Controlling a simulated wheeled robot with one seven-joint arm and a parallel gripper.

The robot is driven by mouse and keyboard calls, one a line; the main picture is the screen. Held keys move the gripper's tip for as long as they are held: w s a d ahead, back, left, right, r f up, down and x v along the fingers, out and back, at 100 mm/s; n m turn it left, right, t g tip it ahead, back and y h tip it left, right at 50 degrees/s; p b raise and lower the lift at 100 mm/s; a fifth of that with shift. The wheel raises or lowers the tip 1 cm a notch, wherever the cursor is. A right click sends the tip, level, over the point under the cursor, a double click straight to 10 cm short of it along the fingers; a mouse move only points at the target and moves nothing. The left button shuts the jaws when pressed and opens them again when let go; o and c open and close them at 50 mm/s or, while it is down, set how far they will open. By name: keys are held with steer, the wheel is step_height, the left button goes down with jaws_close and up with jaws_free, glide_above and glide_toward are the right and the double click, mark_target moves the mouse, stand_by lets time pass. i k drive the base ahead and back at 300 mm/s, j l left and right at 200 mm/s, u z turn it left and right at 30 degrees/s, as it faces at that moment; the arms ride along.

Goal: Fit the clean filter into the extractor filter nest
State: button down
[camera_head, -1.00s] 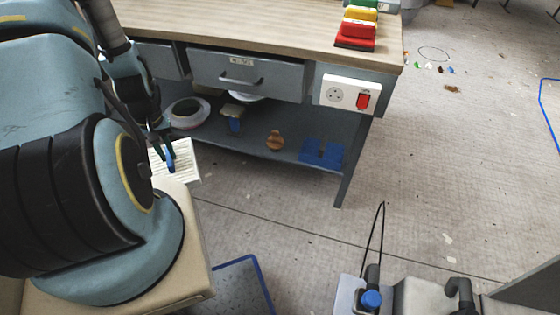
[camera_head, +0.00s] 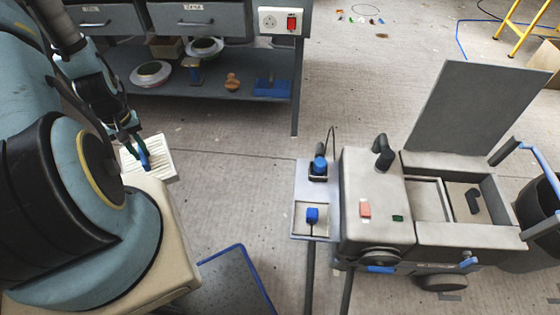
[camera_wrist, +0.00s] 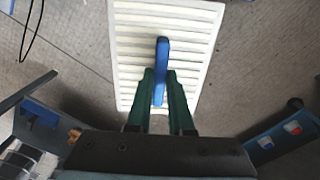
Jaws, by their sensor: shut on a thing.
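The clean filter is a white slatted panel (camera_head: 158,157) with a blue handle. My gripper (camera_head: 140,152) is shut on the blue handle, and the filter hangs in front of my arm, clear of the extractor. In the wrist view the panel (camera_wrist: 124,65) lies beyond the green fingers (camera_wrist: 160,92), with the blue handle between them. The extractor (camera_head: 375,225) is a beige and grey wheeled unit at the right. Its grey lid (camera_head: 462,110) stands up. Behind the front wall is an open recess (camera_head: 492,213) with a dark handle-like part inside. I cannot tell whether this recess is the filter nest.
A small side stand (camera_head: 316,230) with blue-topped parts adjoins the extractor's left. The workbench (camera_head: 213,25) with a lower shelf (camera_head: 230,90) stands behind. A blue-edged dark mat (camera_head: 232,285) lies in front. Floor between my arm and the stand is clear.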

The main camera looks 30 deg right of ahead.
mark_target(411, 212)
steer(key=k+l+z, duration=0.3)
steer(key=k+l, duration=1.1)
steer(key=i+l, duration=0.3)
steer(key=l, duration=0.1)
